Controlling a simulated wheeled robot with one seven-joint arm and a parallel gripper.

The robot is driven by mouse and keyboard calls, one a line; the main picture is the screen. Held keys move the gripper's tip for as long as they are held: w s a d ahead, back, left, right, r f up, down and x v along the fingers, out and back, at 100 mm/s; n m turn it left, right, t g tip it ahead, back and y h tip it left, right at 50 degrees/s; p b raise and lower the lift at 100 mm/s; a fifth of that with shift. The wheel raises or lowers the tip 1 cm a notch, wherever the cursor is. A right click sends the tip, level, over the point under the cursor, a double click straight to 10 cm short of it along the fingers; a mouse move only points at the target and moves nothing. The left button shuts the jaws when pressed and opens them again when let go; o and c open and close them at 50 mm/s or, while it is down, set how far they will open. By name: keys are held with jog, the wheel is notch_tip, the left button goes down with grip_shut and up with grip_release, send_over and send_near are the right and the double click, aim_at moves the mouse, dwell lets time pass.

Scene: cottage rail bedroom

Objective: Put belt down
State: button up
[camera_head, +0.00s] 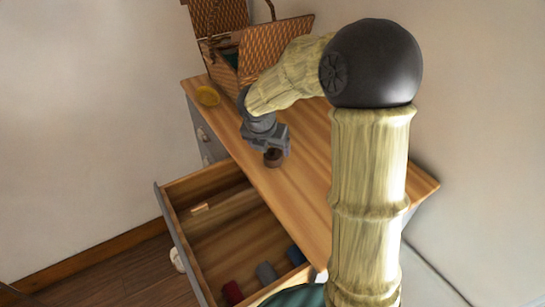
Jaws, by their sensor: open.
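A small dark brown coil, which looks like the rolled belt (273,158), is at the wooden dresser top (300,195), near its front edge. My gripper (273,150) is right above the belt, pointing down with its jaws open. Its fingertips are close to the belt. I cannot tell whether they touch it, and the gripper hides part of its upper side.
An open wicker basket (262,52) stands at the back of the dresser. Below, an open drawer (190,255) holds red, grey and blue rolls and a small light object (200,209).

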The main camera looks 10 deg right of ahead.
aim_at(272, 154)
jog(key=p+x, duration=0.1)
jog(key=x, duration=0.3)
jog(key=shift+f, duration=0.2)
jog(key=c, duration=1.2)
jog(key=shift+c, duration=0.2)
jog(key=shift+r, duration=0.15)
notch_tip(272, 154, up, 10)
jog(key=b, duration=0.1)
